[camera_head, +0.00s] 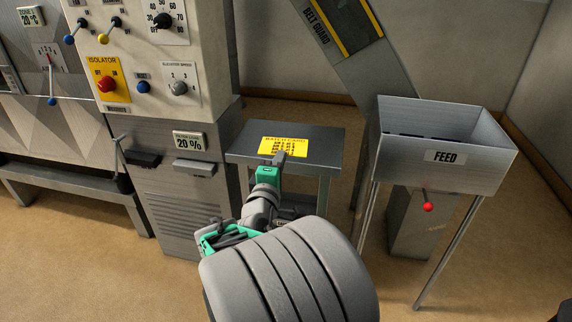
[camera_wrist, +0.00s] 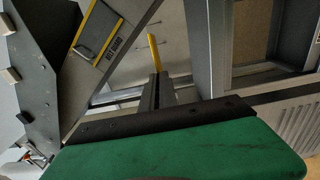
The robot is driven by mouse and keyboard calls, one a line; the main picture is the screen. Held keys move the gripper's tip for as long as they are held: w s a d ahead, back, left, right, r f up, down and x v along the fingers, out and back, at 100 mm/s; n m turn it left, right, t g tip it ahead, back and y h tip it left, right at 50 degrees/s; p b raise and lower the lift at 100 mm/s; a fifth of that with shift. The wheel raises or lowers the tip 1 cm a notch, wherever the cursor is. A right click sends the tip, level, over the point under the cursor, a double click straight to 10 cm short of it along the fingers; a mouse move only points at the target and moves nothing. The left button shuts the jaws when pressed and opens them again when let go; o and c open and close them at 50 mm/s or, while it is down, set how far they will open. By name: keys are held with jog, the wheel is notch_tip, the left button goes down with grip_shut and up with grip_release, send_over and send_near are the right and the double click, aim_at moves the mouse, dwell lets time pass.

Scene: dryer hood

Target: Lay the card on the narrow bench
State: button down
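The yellow batch card (camera_head: 285,145), with black print, shows over the top of the narrow grey bench (camera_head: 322,146) in the head view. My gripper (camera_head: 281,158) reaches over the bench's front edge and is shut on the card's near edge. In the wrist view the card (camera_wrist: 154,50) is a thin yellow strip, seen edge-on at the tips of my dark fingers (camera_wrist: 156,86). I cannot tell whether the card touches the bench top or hangs just above it. My arm hides part of the bench's front and legs.
A grey control cabinet (camera_head: 180,140) with knobs and levers stands close left of the bench. A metal feed hopper (camera_head: 445,155) on legs stands to the right. The sloping belt guard (camera_head: 350,45) rises behind. The bench top right of the card is bare.

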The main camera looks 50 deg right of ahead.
jog(key=w+d+f+b, duration=0.4)
jog(key=w+d+f, duration=0.4)
jog(key=f, duration=0.4)
jog(key=shift+d+f, duration=0.25)
jog(key=shift+d, duration=0.35)
jog(key=c, duration=1.6)
grip_release()
jog(key=shift+c, duration=0.2)
jog(key=shift+r, duration=0.1)
